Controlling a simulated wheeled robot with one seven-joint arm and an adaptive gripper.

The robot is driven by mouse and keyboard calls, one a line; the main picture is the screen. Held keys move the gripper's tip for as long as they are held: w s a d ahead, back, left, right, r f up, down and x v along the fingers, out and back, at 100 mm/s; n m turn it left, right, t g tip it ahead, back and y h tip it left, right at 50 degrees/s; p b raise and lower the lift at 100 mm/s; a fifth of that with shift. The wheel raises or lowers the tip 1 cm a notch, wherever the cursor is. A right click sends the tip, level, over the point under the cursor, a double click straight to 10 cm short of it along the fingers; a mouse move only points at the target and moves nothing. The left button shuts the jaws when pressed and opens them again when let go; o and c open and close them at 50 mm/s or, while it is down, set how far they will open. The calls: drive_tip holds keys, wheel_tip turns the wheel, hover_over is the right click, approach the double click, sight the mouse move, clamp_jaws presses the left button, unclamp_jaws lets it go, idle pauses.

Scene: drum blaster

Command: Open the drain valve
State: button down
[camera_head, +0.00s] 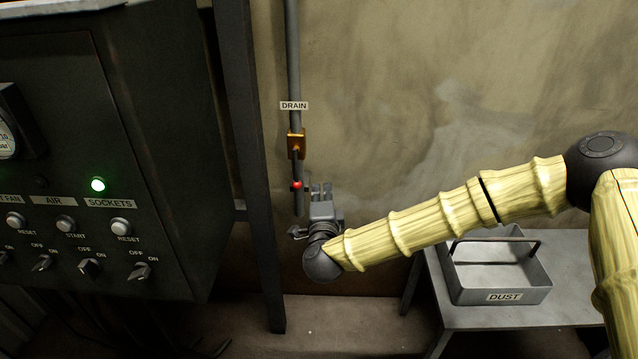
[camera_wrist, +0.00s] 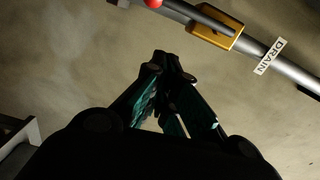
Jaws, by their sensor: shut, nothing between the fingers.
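The drain valve is a brass body (camera_head: 296,141) on a vertical grey pipe, under a white DRAIN label (camera_head: 294,105). A dark lever hangs down from it along the pipe, with a red knob (camera_head: 297,185) at its lower end. My gripper (camera_head: 321,187) is just right of and slightly below the red knob, apart from it as far as I can tell. In the wrist view my gripper (camera_wrist: 172,58) has its fingertips together with nothing between them. The brass body (camera_wrist: 216,27) and the red knob (camera_wrist: 153,3) lie beyond the fingertips, the knob cut by the top edge.
A grey DUST tray (camera_head: 497,279) sits on a low table (camera_head: 560,300) at right. The wall (camera_head: 460,80) is bare.

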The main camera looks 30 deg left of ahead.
drive_tip(key=shift+v, duration=2.95)
drive_tip(key=s+d+f+n+g, duration=0.3)
drive_tip(key=d+f, duration=0.3)
drive_tip(key=f, duration=0.4)
drive_tip(key=s+d+f+n+g, duration=0.3)
drive_tip(key=s+d+f, duration=0.15)
drive_tip(key=f, duration=0.55)
drive_tip(key=s+d+f+n+g+h, duration=0.2)
drive_tip(key=s+d+f, duration=0.3)
drive_tip(key=d+f, duration=0.3)
drive_tip(key=s+d+f+n+g+h, duration=0.1)
drive_tip(key=s+d+f+g+h, duration=0.3)
drive_tip(key=d, duration=0.6)
drive_tip(key=s+d+f+n+g+h, duration=0.1)
drive_tip(key=s+d+f+g, duration=0.1)
drive_tip(key=s+d, duration=0.8)
drive_tip(key=s+d+f+n+g+h, duration=0.1)
drive_tip(key=s+d+f+g, duration=0.15)
drive_tip(key=s+d, duration=0.7)
wheel_tip(320, 180, up, 12)
drive_tip(key=w+d+p, duration=0.2)
drive_tip(key=p, duration=1)
drive_tip(key=shift+w+d, duration=0.2)
drive_tip(key=shift+w, duration=0.05)
